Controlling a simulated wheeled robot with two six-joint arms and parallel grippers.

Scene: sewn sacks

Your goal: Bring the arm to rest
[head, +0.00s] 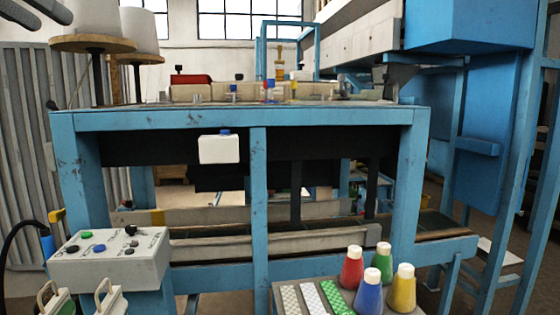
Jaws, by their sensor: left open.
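My left gripper (53,21) shows at the top left corner as two dark fingers with a gap between them. It is open, and I see nothing between the fingers. It is in the upper left of the view, near the large white thread spools (83,18). Most of the left arm is outside the picture. My right gripper and right arm are not in view.
A blue steel frame machine (259,200) fills the middle. A control box (108,262) with buttons stands at lower left, by two pale handled objects (112,302). Red (352,267), green, blue and yellow cones stand on a small table at lower right, beside patterned strips (312,298).

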